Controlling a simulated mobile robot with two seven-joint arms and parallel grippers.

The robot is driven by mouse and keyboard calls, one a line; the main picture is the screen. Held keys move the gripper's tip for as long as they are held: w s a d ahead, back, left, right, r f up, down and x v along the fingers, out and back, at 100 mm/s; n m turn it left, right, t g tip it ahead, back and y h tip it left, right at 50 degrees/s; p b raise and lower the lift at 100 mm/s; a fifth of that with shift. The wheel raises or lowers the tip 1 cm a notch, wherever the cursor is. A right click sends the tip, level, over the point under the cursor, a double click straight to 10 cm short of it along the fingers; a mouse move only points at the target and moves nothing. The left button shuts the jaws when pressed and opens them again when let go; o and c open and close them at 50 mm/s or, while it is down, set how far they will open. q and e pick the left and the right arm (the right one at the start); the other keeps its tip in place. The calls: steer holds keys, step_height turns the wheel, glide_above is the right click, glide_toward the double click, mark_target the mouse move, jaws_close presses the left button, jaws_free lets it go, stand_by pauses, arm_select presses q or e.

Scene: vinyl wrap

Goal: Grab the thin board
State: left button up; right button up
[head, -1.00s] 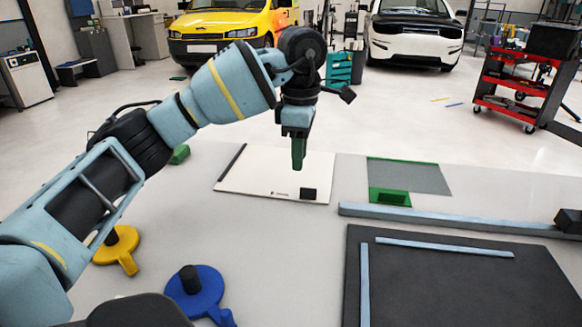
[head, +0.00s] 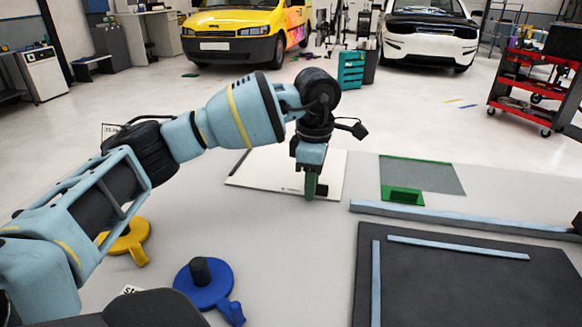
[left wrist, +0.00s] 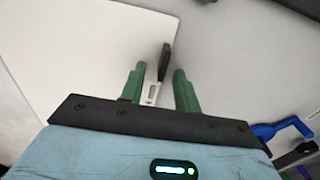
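The thin board is a flat white panel (head: 262,170) with dark pieces at its left edge and front right corner. It lies on the grey table in the head view. My left gripper (head: 310,192) points down at the board's front edge, close to the dark corner piece. In the left wrist view, the board (left wrist: 80,45) fills the left side. The two green fingers (left wrist: 159,88) are apart, with the board's corner and the dark piece (left wrist: 165,62) between or just beyond them. I cannot tell whether they touch. My right gripper is not in view.
A grey sheet with a green edge (head: 440,178) lies right of the board. A long blue-grey bar (head: 450,217) and a dark mat (head: 470,285) are at the right. A blue round tool (head: 215,288) and a yellow one (head: 128,238) stand at the front left.

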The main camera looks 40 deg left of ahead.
arm_select(q)
steer(key=shift+c, duration=0.3)
jaws_close()
